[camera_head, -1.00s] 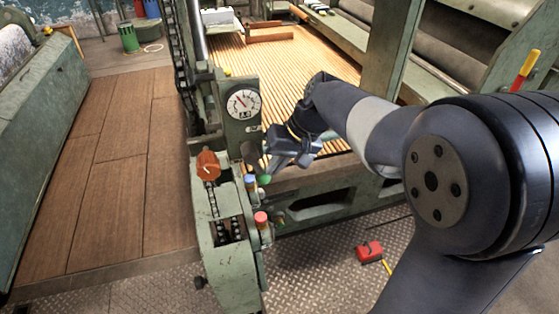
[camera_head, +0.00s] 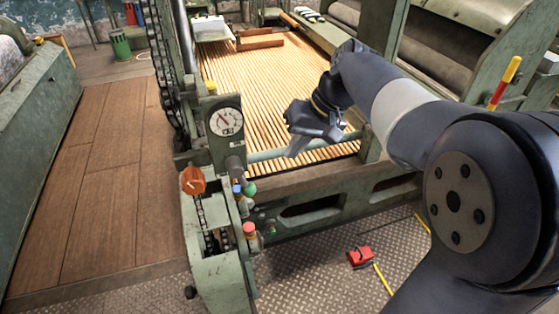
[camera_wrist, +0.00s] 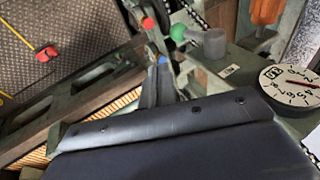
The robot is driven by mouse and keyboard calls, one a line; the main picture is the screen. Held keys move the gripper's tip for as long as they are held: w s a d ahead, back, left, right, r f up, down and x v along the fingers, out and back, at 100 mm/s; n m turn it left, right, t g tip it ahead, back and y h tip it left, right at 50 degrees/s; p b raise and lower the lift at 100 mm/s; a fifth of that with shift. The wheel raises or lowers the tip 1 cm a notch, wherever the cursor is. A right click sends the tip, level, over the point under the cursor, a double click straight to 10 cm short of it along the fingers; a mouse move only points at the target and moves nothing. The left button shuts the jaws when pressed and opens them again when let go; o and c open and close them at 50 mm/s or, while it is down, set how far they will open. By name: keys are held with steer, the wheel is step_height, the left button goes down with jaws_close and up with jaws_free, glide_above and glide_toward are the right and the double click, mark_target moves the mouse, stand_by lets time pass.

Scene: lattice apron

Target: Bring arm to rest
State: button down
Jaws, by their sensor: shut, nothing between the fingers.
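My gripper (camera_head: 296,142) is at the end of my dark arm, in the middle of the head view. It hangs over the near end of the slatted wooden bed, to the right of the dial gauge (camera_head: 226,121). Its fingers are shut with nothing between them. In the wrist view my gripper's fingers (camera_wrist: 157,85) show past the dark housing, pointing toward the coloured knobs. The dial gauge also shows in the wrist view (camera_wrist: 292,86), at the right.
A green machine post carries an orange knob (camera_head: 193,181), a green knob (camera_head: 249,189) and a red button (camera_head: 249,229). A green frame rail (camera_head: 345,197) runs under my gripper. A red block (camera_head: 360,257) lies on the metal floor. Wooden boards (camera_head: 105,220) lie clear at left.

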steer(key=shift+v, duration=1.05)
steer(key=shift+w+d+f, duration=0.1)
steer(key=shift+d, duration=0.05)
